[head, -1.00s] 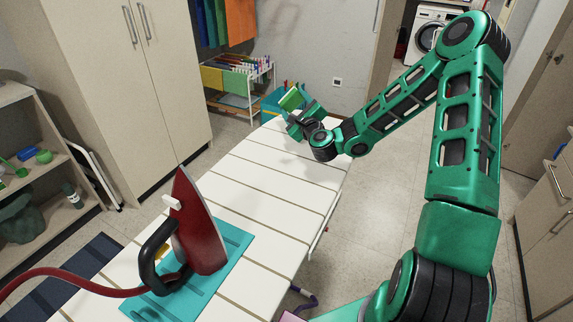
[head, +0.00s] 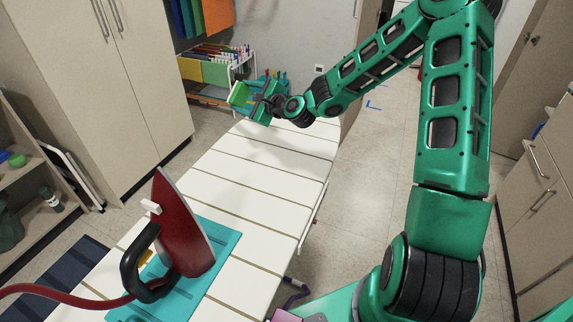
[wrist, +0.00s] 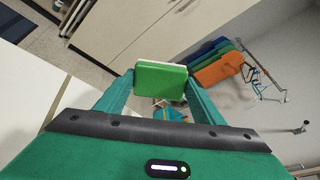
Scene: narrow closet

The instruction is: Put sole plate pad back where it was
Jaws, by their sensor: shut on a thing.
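The sole plate pad, a small green block with a white layer, is held between my gripper's fingers in the wrist view (wrist: 160,80). In the head view the pad (head: 239,94) shows just past the far end of the ironing board. My gripper (head: 250,101) is shut on it, above the floor or the board's far edge; the exact height is unclear. A teal container (head: 273,83) with upright colored items stands on the floor behind the gripper, partly hidden. In the wrist view it shows small, below the pad (wrist: 173,114).
The white slatted ironing board (head: 255,180) fills the middle, its far part clear. A red iron (head: 183,235) stands on a teal mat (head: 218,240) at its near end. A drying rack (head: 205,70) with cloths stands by the far wall; a tall cabinet (head: 130,100) is left.

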